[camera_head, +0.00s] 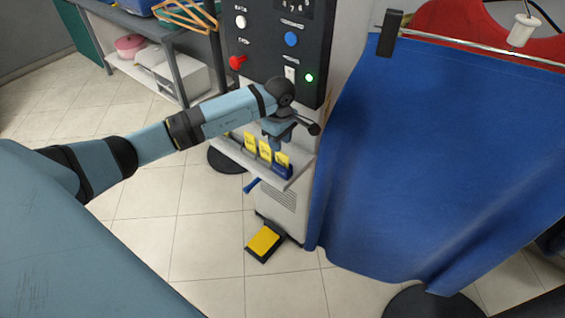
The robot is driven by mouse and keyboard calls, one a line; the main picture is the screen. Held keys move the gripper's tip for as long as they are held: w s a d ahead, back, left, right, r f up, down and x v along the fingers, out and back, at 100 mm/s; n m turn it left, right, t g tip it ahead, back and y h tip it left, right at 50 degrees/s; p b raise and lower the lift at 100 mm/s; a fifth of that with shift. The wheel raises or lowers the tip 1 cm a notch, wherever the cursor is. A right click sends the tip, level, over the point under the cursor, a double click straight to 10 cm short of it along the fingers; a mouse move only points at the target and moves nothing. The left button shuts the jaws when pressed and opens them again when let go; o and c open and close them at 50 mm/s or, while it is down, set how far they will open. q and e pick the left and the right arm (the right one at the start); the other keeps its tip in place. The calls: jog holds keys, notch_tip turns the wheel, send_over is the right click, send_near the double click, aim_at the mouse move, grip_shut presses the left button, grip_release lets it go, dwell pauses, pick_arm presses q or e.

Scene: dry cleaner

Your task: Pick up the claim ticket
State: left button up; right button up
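Yellow claim tickets (265,150) stand upright in a row on a small white shelf on the front of the machine. The rightmost yellow ticket (282,159) sits in a dark blue holder (283,171). My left gripper (277,141) points down just above and behind the tickets. It is small and dark in the picture, so I cannot tell whether its fingers are apart or whether they touch a ticket. My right gripper is not in view.
A blue cloth (430,160) hangs close on the right. A yellow foot pedal (264,241) lies on the tiled floor. A grey shelf unit (150,27) stands back left.

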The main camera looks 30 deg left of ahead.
aim_at(282, 153)
pick_arm(q)
jog(key=shift+w+d+f+p, duration=0.1)
jog(key=shift+w+f+p, duration=0.05)
jog(key=shift+f, duration=1.35)
jog(key=shift+w+d+f+p, duration=0.1)
jog(key=shift+f+p, duration=0.05)
jog(key=shift+f, duration=1.35)
grip_shut()
